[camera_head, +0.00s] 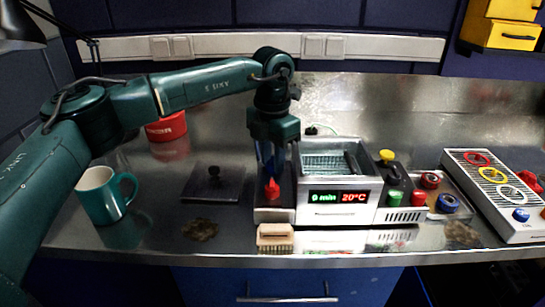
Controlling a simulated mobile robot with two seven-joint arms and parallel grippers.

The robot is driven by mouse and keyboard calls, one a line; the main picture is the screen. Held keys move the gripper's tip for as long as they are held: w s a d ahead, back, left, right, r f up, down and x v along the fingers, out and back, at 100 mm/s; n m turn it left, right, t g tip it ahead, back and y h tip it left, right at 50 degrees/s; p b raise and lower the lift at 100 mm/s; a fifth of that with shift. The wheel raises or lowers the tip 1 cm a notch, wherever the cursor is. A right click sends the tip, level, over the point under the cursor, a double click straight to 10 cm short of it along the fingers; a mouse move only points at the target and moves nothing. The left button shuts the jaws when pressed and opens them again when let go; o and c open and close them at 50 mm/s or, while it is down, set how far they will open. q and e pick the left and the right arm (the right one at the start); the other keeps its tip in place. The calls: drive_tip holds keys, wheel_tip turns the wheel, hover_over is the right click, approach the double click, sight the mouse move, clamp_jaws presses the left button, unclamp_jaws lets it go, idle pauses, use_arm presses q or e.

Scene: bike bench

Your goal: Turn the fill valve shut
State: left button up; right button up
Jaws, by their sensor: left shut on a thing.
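The ultrasonic-style tank unit (369,190) stands at the middle of the bench, with a display reading "0 min" and "20°C". On the dark block at its left side is a red handle (272,190), which I take to be the fill valve. My left gripper (271,178) points straight down over it, shut on this red handle. The fingers and the gripper body hide most of the valve, so its exact turn angle is hard to tell. My right gripper is not in view.
A wooden brush (275,236) lies just in front of the valve block. A teal mug (103,195) and a dark plate with a knob (213,185) are to the left. Colored buttons (395,198) and a white panel (495,195) with colored rings are to the right.

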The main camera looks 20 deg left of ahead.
sight(272, 158)
use_arm(q)
drive_tip(key=shift+r+n, duration=0.15)
drive_tip(key=shift+n, duration=0.15)
drive_tip(key=o, duration=1)
wheel_tip(272, 158, up, 13)
idle(0.5)
